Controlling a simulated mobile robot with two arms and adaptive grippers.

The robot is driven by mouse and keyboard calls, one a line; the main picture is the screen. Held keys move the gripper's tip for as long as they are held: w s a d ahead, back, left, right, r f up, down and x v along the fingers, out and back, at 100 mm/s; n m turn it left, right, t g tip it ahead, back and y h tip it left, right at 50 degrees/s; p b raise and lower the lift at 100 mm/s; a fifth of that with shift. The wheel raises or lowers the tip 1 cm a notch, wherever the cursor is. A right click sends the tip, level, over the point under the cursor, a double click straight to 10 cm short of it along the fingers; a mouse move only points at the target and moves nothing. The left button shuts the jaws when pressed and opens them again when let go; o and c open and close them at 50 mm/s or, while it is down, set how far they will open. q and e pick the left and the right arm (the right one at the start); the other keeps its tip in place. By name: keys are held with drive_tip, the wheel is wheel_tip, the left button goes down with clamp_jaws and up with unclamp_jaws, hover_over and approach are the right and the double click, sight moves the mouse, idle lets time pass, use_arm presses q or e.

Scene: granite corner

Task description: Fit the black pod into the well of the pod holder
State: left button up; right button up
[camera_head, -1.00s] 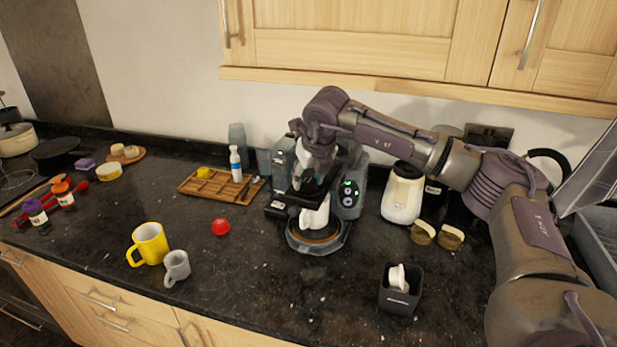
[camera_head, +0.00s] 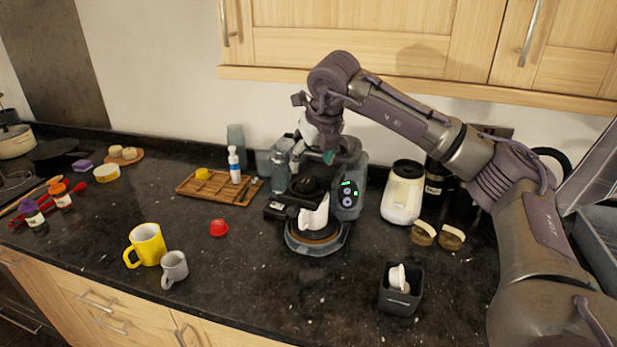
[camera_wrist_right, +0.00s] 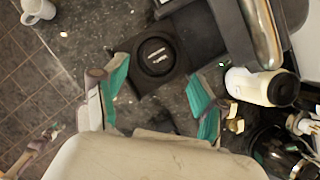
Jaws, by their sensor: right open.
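The black pod (camera_head: 309,185) is at the pod holder (camera_head: 279,209) of the grey coffee machine. In the right wrist view the pod (camera_wrist_right: 157,57) shows as a round black disc with pale print, inside the square black holder (camera_wrist_right: 141,82). It looks centred in the well; how deep it sits I cannot tell. My right gripper (camera_head: 312,155) is above the pod, apart from it. Its teal-padded fingers are spread and empty, and they also show in the right wrist view (camera_wrist_right: 160,88). My left gripper is not in view.
A cream grinder (camera_head: 403,194) stands to the right, and a black bin (camera_head: 400,299) with white pieces in front. A yellow mug (camera_head: 147,245), grey mug (camera_head: 174,268) and red object (camera_head: 219,228) are left. The front middle counter is clear.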

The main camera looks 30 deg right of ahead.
drive_tip(key=v, duration=0.5)
drive_tip(key=shift+s+r+b, duration=0.15)
drive_tip(key=shift+r+b, duration=0.2)
drive_tip(key=shift+b, duration=0.05)
